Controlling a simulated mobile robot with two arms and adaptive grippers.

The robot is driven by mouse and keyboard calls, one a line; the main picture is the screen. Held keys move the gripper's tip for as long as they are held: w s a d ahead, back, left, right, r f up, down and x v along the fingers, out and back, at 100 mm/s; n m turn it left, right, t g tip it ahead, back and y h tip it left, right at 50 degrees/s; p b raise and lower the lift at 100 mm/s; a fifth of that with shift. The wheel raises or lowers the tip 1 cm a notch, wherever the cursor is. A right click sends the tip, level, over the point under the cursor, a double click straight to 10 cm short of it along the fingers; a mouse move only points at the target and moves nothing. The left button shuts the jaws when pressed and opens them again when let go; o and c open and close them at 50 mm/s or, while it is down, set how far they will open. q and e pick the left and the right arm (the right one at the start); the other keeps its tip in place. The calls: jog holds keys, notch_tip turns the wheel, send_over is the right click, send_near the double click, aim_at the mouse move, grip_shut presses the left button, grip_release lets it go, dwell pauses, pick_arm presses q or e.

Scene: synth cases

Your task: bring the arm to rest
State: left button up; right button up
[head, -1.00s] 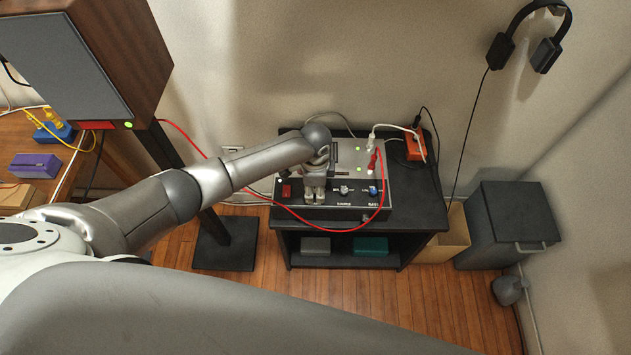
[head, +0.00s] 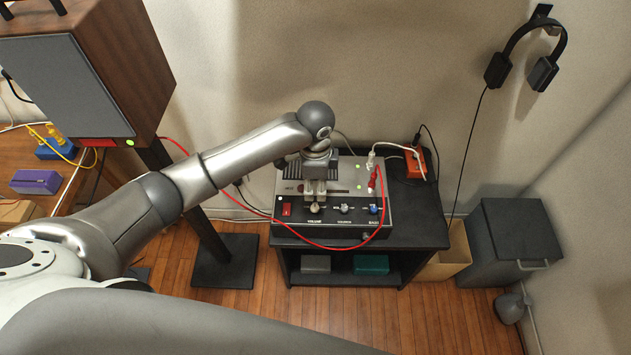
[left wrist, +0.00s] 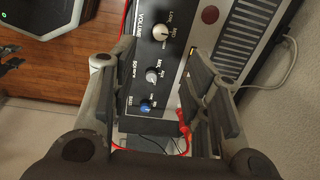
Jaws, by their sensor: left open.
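My left gripper (head: 316,190) is open and empty above the left part of the amplifier (head: 285,225), a grey-topped box with a black front panel. The fingers are apart from the panel; the volume knob (head: 314,208) shows just below them. The middle knob (head: 345,208) and the blue bass knob (head: 376,209) are to the right. In the left wrist view the two fingers (left wrist: 150,75) are spread wide, with the row of knobs (left wrist: 152,76) between them and nothing held. My right gripper is not in view.
The amplifier stands on a black shelf unit (head: 425,228). A red cable (head: 255,218) loops in front of the amplifier towards the wooden speaker (head: 140,60). An orange power strip (head: 415,163), a grey bin (head: 515,240) and wall-hung headphones (head: 497,70) are at the right.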

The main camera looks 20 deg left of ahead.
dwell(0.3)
pick_arm(q)
jog(key=s+d+f+n+t+h, duration=0.15)
jog(key=s+d+n+h, duration=0.35)
jog(key=s, duration=0.7)
jog(key=s+a+r+n+t+y, duration=0.25)
jog(key=s+a+n+y, duration=0.25)
jog(key=s+a+n, duration=0.5)
jog(key=s+a+f+m+g, duration=0.1)
jog(key=s+f, duration=0.1)
jog(key=f, duration=1.1)
jog(key=s+f+m+g, duration=0.1)
jog(key=s+f, duration=0.1)
jog(key=f, duration=1.2)
jog(key=s+a+f+g, duration=0.1)
jog(key=s+a+f, duration=0.2)
jog(key=s+f, duration=1.1)
jog(key=s, duration=0.2)
jog(key=shift+s+f+m, duration=0.3)
jog(key=shift+f, duration=0.1)
